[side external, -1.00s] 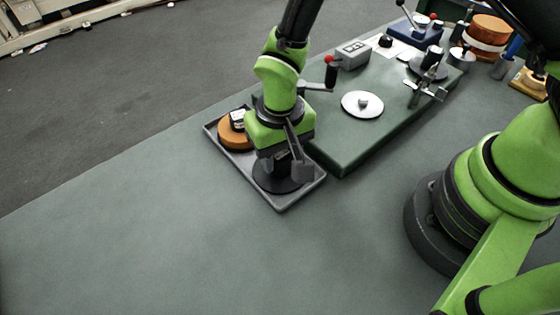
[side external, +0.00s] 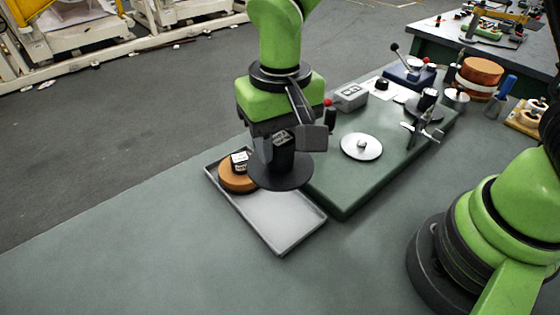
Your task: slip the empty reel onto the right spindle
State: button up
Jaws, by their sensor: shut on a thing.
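My gripper (side external: 285,138) is shut on the black empty reel (side external: 283,176), gripping its upper core. The reel's round flange hangs level above the grey tray (side external: 275,227), clear of its floor. An orange reel with a labelled block on top (side external: 238,176) sits in the tray's far left end. On the dark green base plate (side external: 345,192), right of the gripper, a silver disc with a short central hub (side external: 362,146) is bare. Farther back stands a second post with a dark disc and black cylinder (side external: 427,103). I cannot tell which is named the right spindle.
A grey box with a red-knobbed crank (side external: 350,97) stands on the plate behind the silver disc. A metal clamp-like fitting (side external: 422,131) is near the plate's right edge. An orange-brown drum (side external: 480,75) stands at the back. The front tabletop is clear.

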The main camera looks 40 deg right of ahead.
aim_at(281, 136)
notch_tip(281, 136, up, 3)
jog(key=shift+d+r, duration=0.1)
jog(key=shift+d, duration=0.05)
jog(key=d, duration=2.3)
jog(key=shift+a+f, duration=0.2)
jog(key=shift+f, duration=1.95)
jog(key=shift+a+f, duration=0.15)
jog(key=shift+f, duration=2)
jog(key=shift+f, duration=0.15)
jog(key=shift+f, duration=0.35)
jog(key=shift+f, duration=0.55)
jog(key=shift+f, duration=0.35)
